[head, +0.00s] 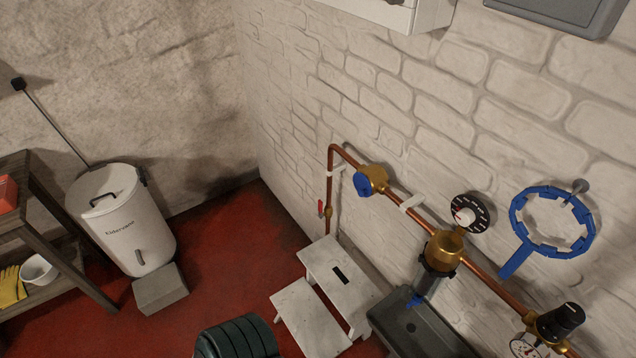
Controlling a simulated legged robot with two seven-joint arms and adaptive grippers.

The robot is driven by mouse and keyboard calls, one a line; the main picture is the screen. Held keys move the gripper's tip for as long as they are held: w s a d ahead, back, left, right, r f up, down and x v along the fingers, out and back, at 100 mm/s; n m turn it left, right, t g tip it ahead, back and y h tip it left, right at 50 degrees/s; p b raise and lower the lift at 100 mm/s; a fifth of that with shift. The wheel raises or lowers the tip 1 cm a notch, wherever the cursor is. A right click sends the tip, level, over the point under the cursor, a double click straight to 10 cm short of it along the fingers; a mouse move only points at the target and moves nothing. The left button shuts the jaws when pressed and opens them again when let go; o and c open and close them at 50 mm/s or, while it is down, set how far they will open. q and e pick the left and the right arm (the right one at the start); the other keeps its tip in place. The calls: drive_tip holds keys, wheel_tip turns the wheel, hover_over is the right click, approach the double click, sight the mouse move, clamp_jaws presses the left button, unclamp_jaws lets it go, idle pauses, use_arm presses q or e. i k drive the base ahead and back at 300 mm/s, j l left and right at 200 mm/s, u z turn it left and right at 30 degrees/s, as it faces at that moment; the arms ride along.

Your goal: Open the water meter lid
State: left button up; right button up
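The water meter (378,176) is a round brass body set in the copper pipe on the white brick wall, right of the picture's middle. Its round blue lid (362,185) sits at the front of the brass body and appears to cover the dial; no dial face shows. The hinge is too small to make out. Neither of my grippers is in view, and nothing touches the meter or its lid.
The copper pipe (480,275) carries a brass filter head (444,250) and a black-knobbed regulator (560,320). A blue ring wrench (515,262) hangs on the wall. Below stand a white step stool (308,312) and a dark grey box (415,330). Red floor (235,255) is open left of the stool.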

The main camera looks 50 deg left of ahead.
sight(360, 183)
drive_tip(key=u, duration=1.45)
drive_tip(key=i+z, duration=0.2)
drive_tip(key=z, duration=0.2)
